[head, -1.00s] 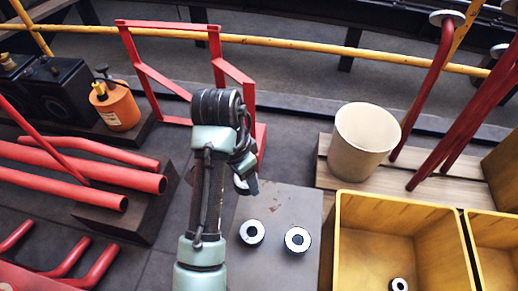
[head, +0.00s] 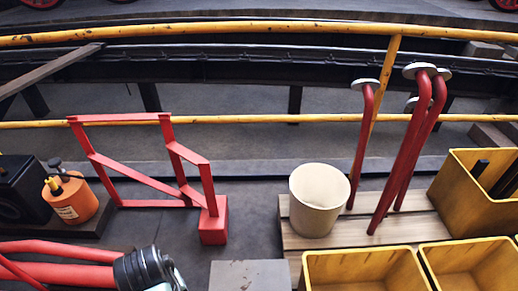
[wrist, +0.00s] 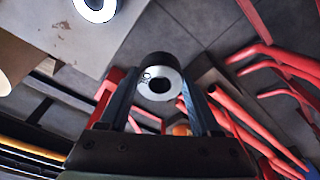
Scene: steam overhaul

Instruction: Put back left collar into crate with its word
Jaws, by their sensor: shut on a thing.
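In the wrist view my gripper (wrist: 160,94) is shut on a collar (wrist: 173,77), a short dark cylinder with a pale metal end face and a round hole. The collar sits between the fingertips, clear of the plate. A second collar (wrist: 97,17) lies on the grey plate (wrist: 60,45) at the top left, cut by the frame edge. In the head view two yellow crates, one left (head: 345,258) and one right (head: 470,248), stand at the bottom right, cut off below. No words on them are readable.
A cream bucket (head: 318,205) stands on planks (head: 410,231) behind the crates, beside upright red rods (head: 410,150). Another yellow crate (head: 480,215) stands right. A red frame (head: 135,180), an orange can (head: 72,203) and red pipes (head: 65,272) are left.

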